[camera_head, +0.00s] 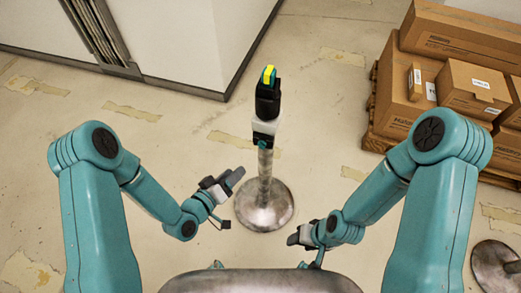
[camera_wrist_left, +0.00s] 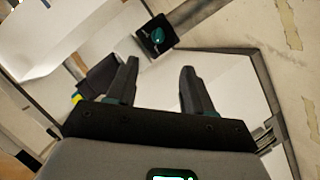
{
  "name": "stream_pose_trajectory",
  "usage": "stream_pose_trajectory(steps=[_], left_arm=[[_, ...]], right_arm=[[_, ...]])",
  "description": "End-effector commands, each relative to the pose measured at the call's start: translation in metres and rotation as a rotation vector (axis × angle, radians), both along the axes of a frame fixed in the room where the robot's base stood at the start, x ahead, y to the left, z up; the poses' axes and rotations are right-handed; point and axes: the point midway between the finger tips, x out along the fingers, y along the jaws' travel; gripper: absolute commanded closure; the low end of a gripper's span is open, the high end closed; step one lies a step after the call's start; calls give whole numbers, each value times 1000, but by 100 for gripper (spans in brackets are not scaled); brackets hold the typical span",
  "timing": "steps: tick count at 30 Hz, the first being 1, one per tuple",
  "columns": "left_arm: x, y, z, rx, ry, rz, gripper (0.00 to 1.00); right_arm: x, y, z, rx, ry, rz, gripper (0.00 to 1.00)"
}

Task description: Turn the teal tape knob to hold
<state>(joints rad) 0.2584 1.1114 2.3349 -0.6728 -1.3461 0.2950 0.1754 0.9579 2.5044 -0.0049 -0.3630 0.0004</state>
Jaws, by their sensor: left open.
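The teal knob (camera_wrist_left: 158,37) sits on a small square black plate in the left wrist view, a little beyond my left fingertips. In the head view, a bit of teal, likely the same knob (camera_head: 262,143), shows low on the front of a black and white unit (camera_head: 267,100) with a yellow top, on a metal post. My left gripper (camera_wrist_left: 160,66) is open and empty in the wrist view, fingers pointing toward the knob without touching it. In the head view my left gripper (camera_head: 235,178) is left of the post, below the unit. My right gripper (camera_head: 298,238) is low and right of the post; its jaw opening is unclear.
The post stands on a round metal base (camera_head: 264,207). Cardboard boxes (camera_head: 460,85) are stacked on a wooden pallet at the right. A second round metal base (camera_head: 495,268) is at the lower right. A white wall block (camera_head: 185,45) stands behind. The floor around the post is clear.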

Motion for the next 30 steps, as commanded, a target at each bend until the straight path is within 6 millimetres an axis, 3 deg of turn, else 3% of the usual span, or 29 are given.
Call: stream_pose_trajectory(steps=[18,24,30], left_arm=[[103,-74,-34,0,-2,0,48],[119,-85,-40,0,-1,1,48],[121,-86,-41,0,1,2,48]], right_arm=[[0,0,12,0,0,-1,48],[0,0,12,0,0,-1,48],[0,0,12,0,0,-1,48]])
